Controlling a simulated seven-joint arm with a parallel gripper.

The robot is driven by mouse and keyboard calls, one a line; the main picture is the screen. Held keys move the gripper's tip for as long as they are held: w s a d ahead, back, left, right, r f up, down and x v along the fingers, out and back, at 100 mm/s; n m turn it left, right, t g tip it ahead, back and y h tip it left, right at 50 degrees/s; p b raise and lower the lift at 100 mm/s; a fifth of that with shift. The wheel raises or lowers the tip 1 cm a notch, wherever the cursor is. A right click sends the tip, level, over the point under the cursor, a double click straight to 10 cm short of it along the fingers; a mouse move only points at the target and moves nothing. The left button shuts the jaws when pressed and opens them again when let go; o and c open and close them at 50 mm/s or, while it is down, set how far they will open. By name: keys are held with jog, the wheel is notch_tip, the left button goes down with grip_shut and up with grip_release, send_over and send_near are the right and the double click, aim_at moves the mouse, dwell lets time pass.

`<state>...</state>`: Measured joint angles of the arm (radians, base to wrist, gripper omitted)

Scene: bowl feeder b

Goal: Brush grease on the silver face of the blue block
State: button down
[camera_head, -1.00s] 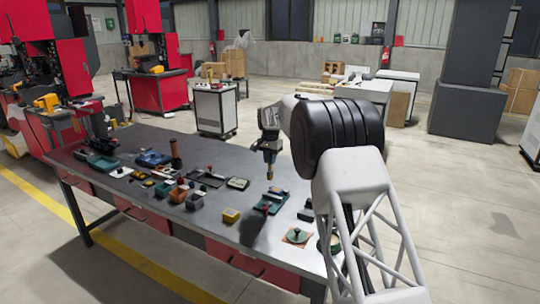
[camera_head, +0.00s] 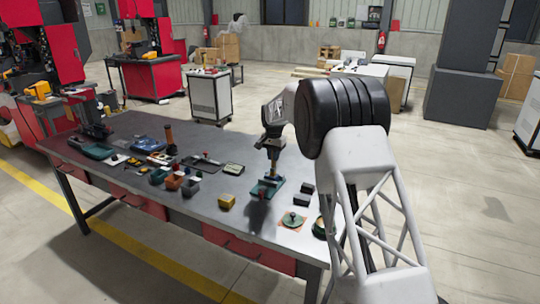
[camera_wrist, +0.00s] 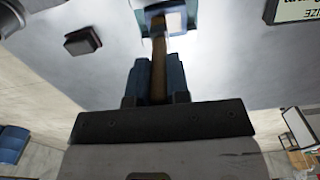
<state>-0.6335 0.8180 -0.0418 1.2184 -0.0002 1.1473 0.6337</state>
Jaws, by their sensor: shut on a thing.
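My gripper (camera_wrist: 158,75) has two blue fingers, shut on a slim brown tool that looks like the brush (camera_wrist: 158,48). The brush points away from the fingers, and its far end overlaps the pale silver face of the blue block (camera_wrist: 176,22) at the top of the wrist view. I cannot tell whether the tip touches the face. In the head view my gripper (camera_head: 271,150) points down just above a teal-blue piece (camera_head: 277,185) on the bench, which seems to be the same block. Grease on the face cannot be made out.
On the bench (camera_head: 215,237), a yellow block (camera_head: 227,201) sits to the left and small dark boxes (camera_head: 303,198) to the right. Several bins and tools fill the left side.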

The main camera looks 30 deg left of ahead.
jog(key=shift+a, duration=1.35)
notch_tip(320, 180, up, 8)
jog(key=a, duration=0.1)
jog(key=shift+r, duration=0.1)
dwell(0.3)
